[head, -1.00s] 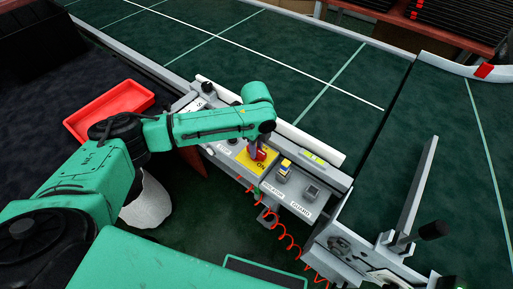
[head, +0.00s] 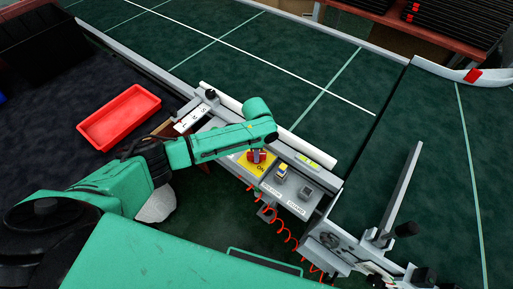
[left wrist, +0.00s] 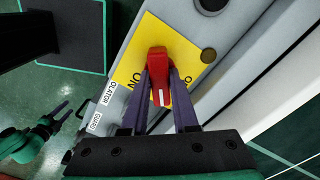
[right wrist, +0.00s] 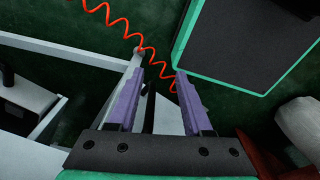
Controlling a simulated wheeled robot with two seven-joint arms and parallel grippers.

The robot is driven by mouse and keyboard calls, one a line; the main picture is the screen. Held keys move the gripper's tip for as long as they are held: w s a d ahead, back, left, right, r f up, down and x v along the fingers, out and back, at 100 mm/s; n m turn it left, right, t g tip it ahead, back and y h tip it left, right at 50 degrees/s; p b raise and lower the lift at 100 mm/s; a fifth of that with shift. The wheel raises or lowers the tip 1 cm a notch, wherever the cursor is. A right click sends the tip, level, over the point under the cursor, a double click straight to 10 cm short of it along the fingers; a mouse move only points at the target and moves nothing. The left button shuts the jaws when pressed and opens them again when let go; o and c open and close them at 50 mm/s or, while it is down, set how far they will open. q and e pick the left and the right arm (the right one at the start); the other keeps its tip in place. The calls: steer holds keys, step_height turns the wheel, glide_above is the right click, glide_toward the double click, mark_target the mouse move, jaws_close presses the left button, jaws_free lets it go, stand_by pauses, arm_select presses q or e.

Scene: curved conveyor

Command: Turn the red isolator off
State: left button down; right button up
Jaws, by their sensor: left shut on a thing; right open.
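The red isolator handle (head: 257,155) sits on a yellow plate (left wrist: 128,66) on the grey control panel beside the conveyor. My left gripper (left wrist: 160,82) is shut on the red handle, with a purple finger on each side of it. In the left wrist view the handle (left wrist: 159,65) points along the fingers, and letters "ON" show on the plate by the left finger. My arm hides part of the panel in the head view. My right gripper (right wrist: 152,80) is open and empty; the right wrist view shows floor, a grey frame and a red coiled cord ahead of it.
A red coiled cord (head: 289,238) hangs below. A red tray (head: 119,117) lies on the dark surface at left. The green conveyor (head: 230,60) is clear.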

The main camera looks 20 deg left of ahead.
arm_select(q)
steer(key=n+p, duration=0.3)
steer(key=n, duration=0.2)
steer(key=shift+r+n+p, duration=0.15)
steer(key=shift+n+p, duration=0.15)
steer(key=shift+p, duration=0.05)
steer(key=n+p, duration=0.2)
steer(key=n, duration=0.2)
steer(key=shift+n, duration=0.3)
steer(key=shift+w, duration=0.1)
steer(key=c, duration=0.7)
jaws_free()
step_height(320, 180, up, 14)
steer(key=shift+r, duration=0.15)
